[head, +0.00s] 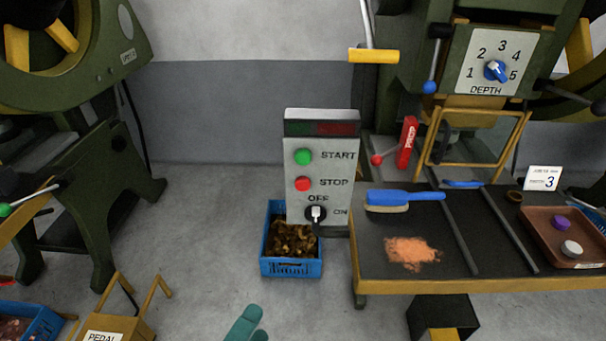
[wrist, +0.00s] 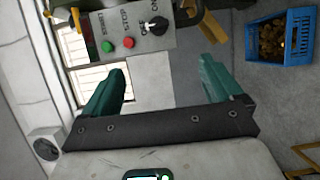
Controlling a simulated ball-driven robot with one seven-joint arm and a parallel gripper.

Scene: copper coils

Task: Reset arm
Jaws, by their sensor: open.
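My gripper (wrist: 162,68) is open and empty in the wrist view. Its two teal fingers stand wide apart on a dark bar, with nothing between them. In the head view only a teal finger part (head: 245,325) shows at the bottom edge, left of the middle, above the floor. The rest of the arm is out of that view. The control panel (head: 321,197) has a green START button, a red STOP button and an OFF/ON knob. The panel also shows beyond the fingers in the wrist view (wrist: 133,27), turned on its side.
A blue crate (head: 291,268) of copper-brown scrap stands on the floor below the panel. The workbench (head: 452,286) on the right holds a blue brush (head: 405,198), orange shavings (head: 411,252) and a brown tray (head: 541,239). Green machines flank the scene. The middle floor is clear.

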